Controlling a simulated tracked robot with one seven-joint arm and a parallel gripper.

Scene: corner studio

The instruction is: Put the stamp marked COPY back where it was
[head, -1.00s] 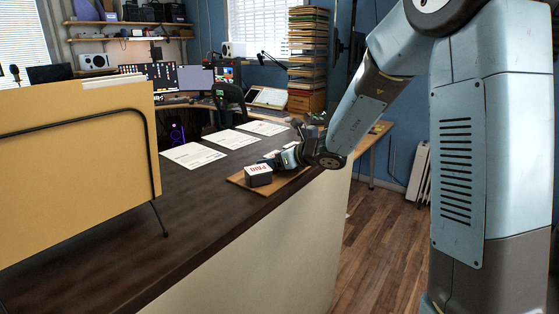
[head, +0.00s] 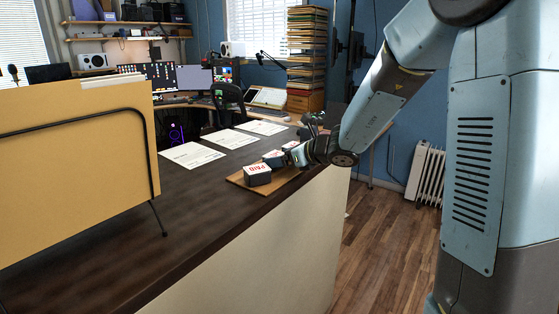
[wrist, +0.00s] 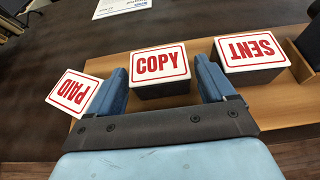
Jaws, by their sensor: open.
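The COPY stamp (wrist: 160,65), a dark block with a white top and red lettering, stands on a wooden board (wrist: 275,105) in the wrist view, between the PAID stamp (wrist: 73,92) and the SENT stamp (wrist: 249,50). My gripper (wrist: 160,72) is open, one finger to each side of the COPY stamp, drawn back toward its near side. Whether a finger touches it I cannot tell. In the head view the PAID stamp (head: 257,175) is at the board's near end, with the COPY stamp (head: 273,158) just behind. My gripper (head: 293,155) partly hides the stamps there.
The board lies along the right edge of a dark counter (head: 120,240). Several white papers (head: 192,155) lie beyond it. A yellow folder panel (head: 80,170) stands at left. A dark block (wrist: 312,40) is right of SENT. The counter's middle is clear.

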